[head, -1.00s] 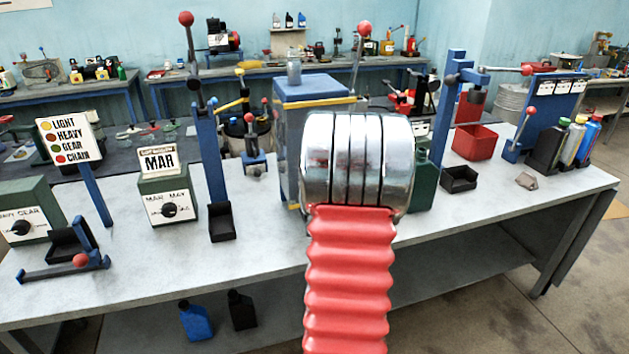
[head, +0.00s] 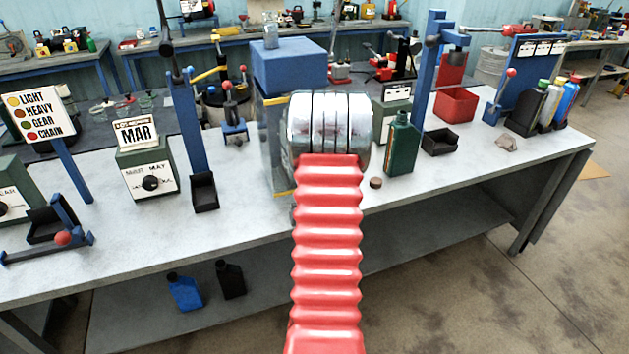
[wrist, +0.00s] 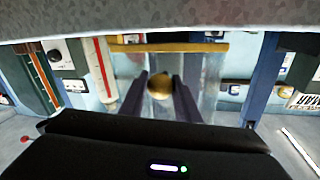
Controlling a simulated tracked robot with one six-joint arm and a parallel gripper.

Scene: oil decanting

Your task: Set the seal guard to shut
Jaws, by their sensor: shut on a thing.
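A clear panel (head: 272,150) with yellow edging stands under the blue box top (head: 289,65) at mid-bench; it looks like the seal guard. My metal wrist and red arm cover much of it in the head view, and my fingers are hidden there. In the wrist view, the clear panel (wrist: 209,98) has a yellow bar (wrist: 185,47) along its top and a round brass knob (wrist: 160,89). My gripper (wrist: 161,86) has its two dark fingers on either side of this knob, shut on it. I cannot tell whether the guard is open or shut.
A dark green bottle (head: 401,145) and a small brown cap (head: 376,183) stand just right of my wrist. A blue post (head: 190,135) and the MAR box (head: 149,173) are to the left. The bench front (head: 240,215) is bare.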

